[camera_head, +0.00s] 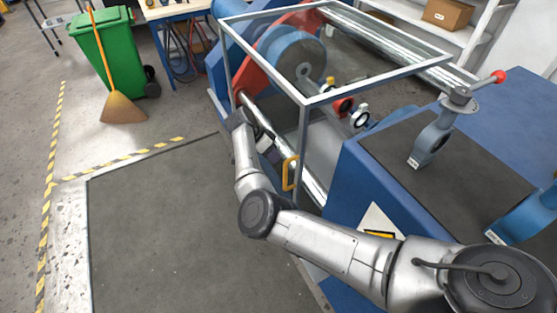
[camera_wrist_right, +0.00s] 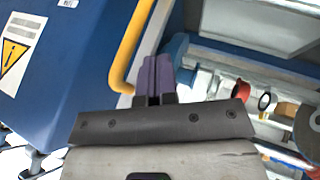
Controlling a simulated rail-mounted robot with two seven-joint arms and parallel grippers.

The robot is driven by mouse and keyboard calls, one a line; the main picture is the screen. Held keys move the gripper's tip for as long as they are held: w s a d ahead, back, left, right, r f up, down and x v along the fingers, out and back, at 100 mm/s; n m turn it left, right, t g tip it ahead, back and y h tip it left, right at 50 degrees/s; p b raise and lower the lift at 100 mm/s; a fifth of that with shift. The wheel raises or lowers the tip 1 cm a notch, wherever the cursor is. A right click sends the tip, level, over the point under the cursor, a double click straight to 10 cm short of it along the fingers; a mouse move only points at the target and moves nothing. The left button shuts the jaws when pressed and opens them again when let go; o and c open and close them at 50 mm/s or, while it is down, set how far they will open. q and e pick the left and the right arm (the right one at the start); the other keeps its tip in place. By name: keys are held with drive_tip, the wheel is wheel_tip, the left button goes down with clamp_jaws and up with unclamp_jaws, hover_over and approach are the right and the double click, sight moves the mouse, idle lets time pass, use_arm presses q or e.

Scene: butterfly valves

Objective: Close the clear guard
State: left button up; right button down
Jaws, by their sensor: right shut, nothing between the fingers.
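The clear guard (camera_head: 304,125) is a grey-framed box with see-through panels over the machine's rails. In the head view its near upright post carries a yellow handle (camera_head: 290,173). The same yellow handle (camera_wrist_right: 128,45) stands large in the right wrist view, just left of the fingers. My right gripper (camera_head: 272,156) is at the guard's near side, left of the handle in the head view. Its purple fingers (camera_wrist_right: 154,62) are together and empty; I cannot tell whether they touch the handle. My left gripper is out of view.
A blue cabinet (camera_head: 343,165) with a dark mat and blue valves (camera_head: 430,140) stands right of the guard. A red and blue wheel assembly (camera_head: 290,52) and small gauges (camera_head: 360,116) sit inside the frame. The dark floor mat (camera_head: 160,230) at left is clear.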

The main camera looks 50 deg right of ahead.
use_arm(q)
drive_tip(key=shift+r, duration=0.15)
use_arm(e)
drive_tip(key=shift+s+a, duration=0.15)
drive_tip(key=shift+s, duration=0.5)
drive_tip(key=shift+s+a, duration=0.15)
drive_tip(key=shift+s, duration=0.45)
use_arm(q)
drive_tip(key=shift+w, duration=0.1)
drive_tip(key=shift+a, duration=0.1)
